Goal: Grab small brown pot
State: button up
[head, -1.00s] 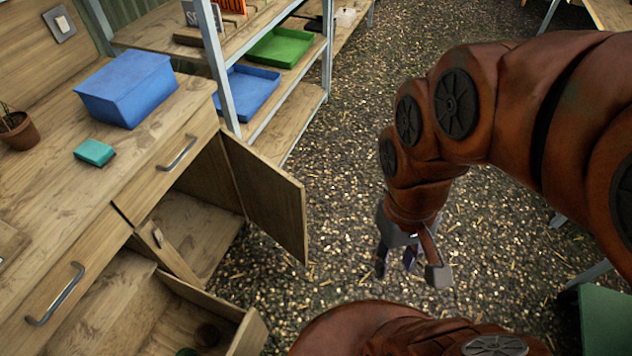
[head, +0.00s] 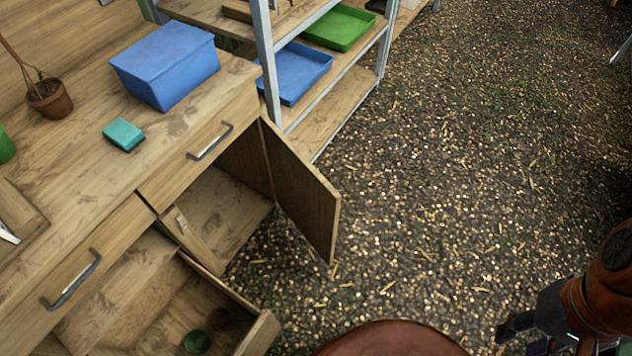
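A small dark brown pot (head: 222,318) lies in shadow inside the open lower drawer, beside a small green pot (head: 197,342). Another brown pot (head: 50,99), holding a bare-stemmed plant, stands upright on the worktop at the far left. My gripper (head: 520,338) is at the lower right, partly cut off by the frame edge. Its fingers look apart, with nothing seen between them. It is over the gravel floor, well to the right of the drawer and both brown pots.
A blue bin (head: 165,65) and a teal block (head: 123,134) sit on the worktop. Gravel floor to the right is clear.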

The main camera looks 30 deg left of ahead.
aim_at(219, 319)
jog(key=i, duration=2.2)
jog(key=u, duration=5)
